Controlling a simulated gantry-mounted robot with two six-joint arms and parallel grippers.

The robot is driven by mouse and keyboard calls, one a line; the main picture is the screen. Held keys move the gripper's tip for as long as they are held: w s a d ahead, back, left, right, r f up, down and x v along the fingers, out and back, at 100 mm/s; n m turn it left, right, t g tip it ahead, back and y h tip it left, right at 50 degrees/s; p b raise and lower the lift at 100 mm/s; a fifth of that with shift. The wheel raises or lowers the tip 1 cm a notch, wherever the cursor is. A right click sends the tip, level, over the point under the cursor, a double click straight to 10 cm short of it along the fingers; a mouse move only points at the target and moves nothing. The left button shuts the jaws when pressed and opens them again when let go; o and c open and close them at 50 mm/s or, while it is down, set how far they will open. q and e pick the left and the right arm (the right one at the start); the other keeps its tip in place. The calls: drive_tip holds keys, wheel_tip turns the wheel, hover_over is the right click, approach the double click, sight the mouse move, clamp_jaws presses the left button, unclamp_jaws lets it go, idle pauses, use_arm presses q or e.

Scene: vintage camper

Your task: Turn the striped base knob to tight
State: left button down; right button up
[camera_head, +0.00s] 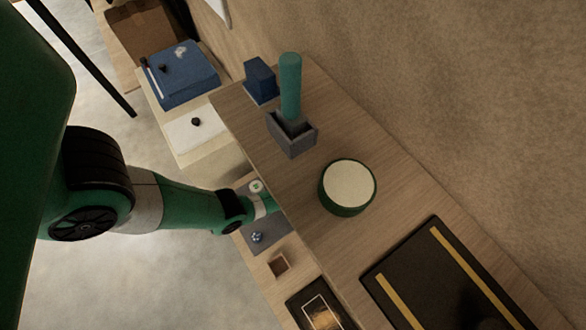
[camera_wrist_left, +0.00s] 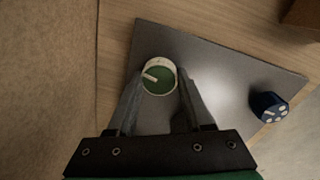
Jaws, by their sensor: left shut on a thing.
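A round knob (camera_wrist_left: 160,77) with a green top, a white rim and one white line stands on a dark grey plate (camera_wrist_left: 215,65) in the left wrist view. The line points to the upper left there. My left gripper (camera_wrist_left: 161,84) has one finger on each side of this knob and is shut on it. In the head view the knob (camera_head: 257,186) shows small beside the end of my left arm, and the gripper's fingers are mostly hidden. A blue knob with white marks (camera_wrist_left: 269,106) stands apart on the same plate. My right gripper is not in view.
A wooden shelf (camera_head: 290,185) rises beside the plate. It holds a grey holder (camera_head: 292,139) with a green cylinder, a blue block (camera_head: 260,80), a round green-sided tin (camera_head: 347,187) and a black panel with yellow strips (camera_head: 450,270). A small brown box (camera_head: 278,266) lies below the plate.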

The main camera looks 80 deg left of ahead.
use_arm(q)
drive_tip(key=m, duration=1.2)
drive_tip(key=shift+a+m+h, duration=0.1)
drive_tip(key=shift+m+h, duration=0.2)
drive_tip(key=m, duration=1.3)
drive_tip(key=shift+f, duration=0.1)
drive_tip(key=shift+c, duration=1.5)
unclamp_jaws()
drive_tip(key=shift+w, duration=0.1)
